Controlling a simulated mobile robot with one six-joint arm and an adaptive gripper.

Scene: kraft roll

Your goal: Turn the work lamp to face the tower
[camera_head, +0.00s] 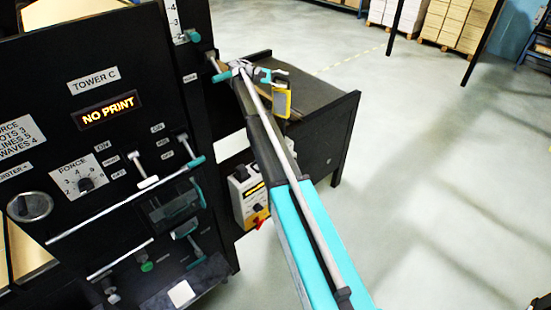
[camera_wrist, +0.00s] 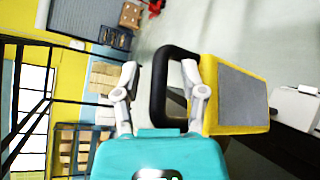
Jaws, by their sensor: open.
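The tower is the black panel (camera_head: 110,140) labelled TOWER C on the left of the head view, with a lit NO PRINT display (camera_head: 108,110). The work lamp (camera_head: 282,103) is a small yellow box by the cabinet top. In the wrist view the lamp (camera_wrist: 207,95) has a wide grey panel (camera_wrist: 240,98) and a black loop handle (camera_wrist: 158,90). My gripper (camera_head: 262,74) is at the lamp. Its open fingers (camera_wrist: 160,75) appear either side of the handle's near bar; contact cannot be told. The tower is not clear in the wrist view.
A dark cabinet (camera_head: 325,125) stands right of the tower, below my arm. A white-and-yellow device (camera_head: 247,195) sits low beside the tower. Stacked boxes (camera_head: 455,20) stand far back. The floor (camera_head: 430,170) on the right is clear.

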